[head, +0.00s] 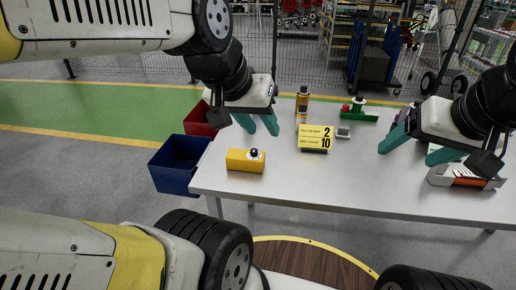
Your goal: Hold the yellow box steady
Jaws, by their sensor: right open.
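The yellow box (241,162), with a dark knob on its top, sits near the left front edge of the white table (330,188). My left gripper (262,131) hangs above and behind the box in the head view. Its two teal fingers point down, with a gap and nothing between them, and they look clear of the box. My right gripper (410,152) is open over the right part of the table, its teal fingers wide apart.
A grey-and-red tool (466,178) lies under my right gripper. Blue (178,166) and red (197,120) bins are at the table's left.

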